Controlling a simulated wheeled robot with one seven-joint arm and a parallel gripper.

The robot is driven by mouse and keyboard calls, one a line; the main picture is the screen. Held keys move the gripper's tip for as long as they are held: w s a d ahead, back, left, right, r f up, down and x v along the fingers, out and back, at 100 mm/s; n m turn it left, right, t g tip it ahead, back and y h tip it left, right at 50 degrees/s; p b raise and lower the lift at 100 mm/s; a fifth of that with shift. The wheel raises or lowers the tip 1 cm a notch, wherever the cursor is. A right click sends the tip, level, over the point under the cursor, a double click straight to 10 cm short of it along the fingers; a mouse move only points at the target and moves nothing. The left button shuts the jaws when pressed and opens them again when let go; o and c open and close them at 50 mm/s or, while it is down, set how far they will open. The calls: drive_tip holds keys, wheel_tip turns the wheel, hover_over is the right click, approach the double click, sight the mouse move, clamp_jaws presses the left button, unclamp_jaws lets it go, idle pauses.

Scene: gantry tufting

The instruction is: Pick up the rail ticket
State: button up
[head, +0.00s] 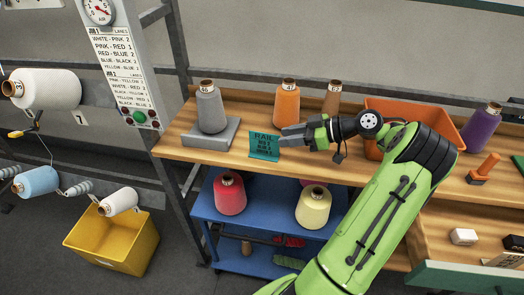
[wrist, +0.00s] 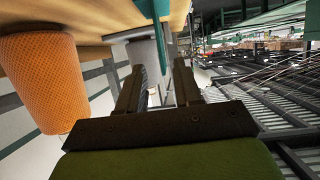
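The rail ticket (head: 264,146) is a teal card with dark print headed "RAIL". A narrow teal strip, apparently the ticket edge-on (wrist: 163,30), shows just beyond the fingertips.
A grey cone (head: 210,107) stands on the grey block (head: 211,135) left of the ticket. Orange (head: 287,102) and brown (head: 332,99) cones stand behind my gripper. An orange bin (head: 440,115) is behind my arm. A blue cart (head: 262,222) with cones is below.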

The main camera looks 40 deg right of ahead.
hover_over(264, 154)
wheel_tip(264, 154, down, 2)
drive_tip(key=shift+w+f, duration=0.15)
drive_tip(key=shift+f, duration=0.1)
drive_tip(key=shift+d, duration=0.1)
drive_tip(key=shift+c, duration=0.8)
clamp_jaws()
